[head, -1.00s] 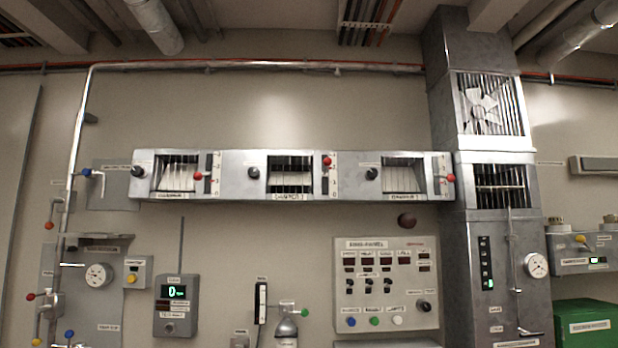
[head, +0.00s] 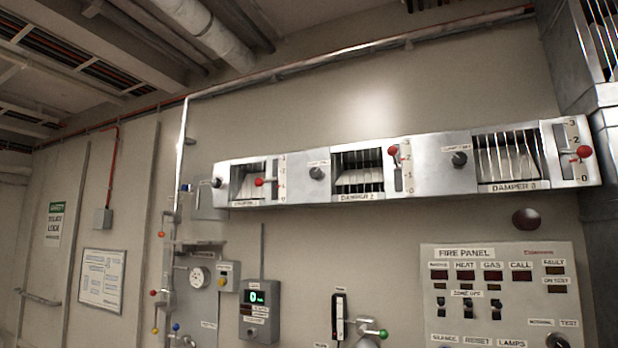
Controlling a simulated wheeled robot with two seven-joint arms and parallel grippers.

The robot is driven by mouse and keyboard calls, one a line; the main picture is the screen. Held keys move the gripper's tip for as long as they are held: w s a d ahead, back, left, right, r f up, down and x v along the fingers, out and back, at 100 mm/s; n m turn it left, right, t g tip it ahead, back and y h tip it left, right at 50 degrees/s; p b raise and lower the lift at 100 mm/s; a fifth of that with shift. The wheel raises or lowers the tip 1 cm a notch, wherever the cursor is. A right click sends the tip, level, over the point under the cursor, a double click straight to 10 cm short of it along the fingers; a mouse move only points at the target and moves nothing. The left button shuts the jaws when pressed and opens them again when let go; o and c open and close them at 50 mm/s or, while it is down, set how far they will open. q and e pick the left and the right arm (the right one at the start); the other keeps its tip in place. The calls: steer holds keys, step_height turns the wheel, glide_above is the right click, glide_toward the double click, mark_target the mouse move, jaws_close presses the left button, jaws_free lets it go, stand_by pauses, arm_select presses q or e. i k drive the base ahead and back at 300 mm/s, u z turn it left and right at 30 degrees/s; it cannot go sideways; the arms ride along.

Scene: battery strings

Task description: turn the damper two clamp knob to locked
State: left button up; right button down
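The damper unit (head: 430,147) is a long metal housing on the wall with three louvred openings. The middle opening (head: 357,170) carries a label that reads DAMPER 2. A black clamp knob (head: 317,173) sits just left of that opening, under a small white label too blurred to read. I cannot tell which way this knob is set. The damper two lever has a red ball (head: 393,151) near the upper part of its scale. Neither of my grippers is in view.
Similar black knobs stand left of damper one (head: 217,183) and damper three (head: 460,159). The fire panel (head: 505,295) is below right. A meter with a green display (head: 257,297) and a gauge (head: 199,277) are below left. Pipes run along the wall and ceiling.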

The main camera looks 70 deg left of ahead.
mark_target(315, 173)
steer(key=u, duration=0.65)
steer(key=i, duration=0.6)
steer(key=u, duration=0.7)
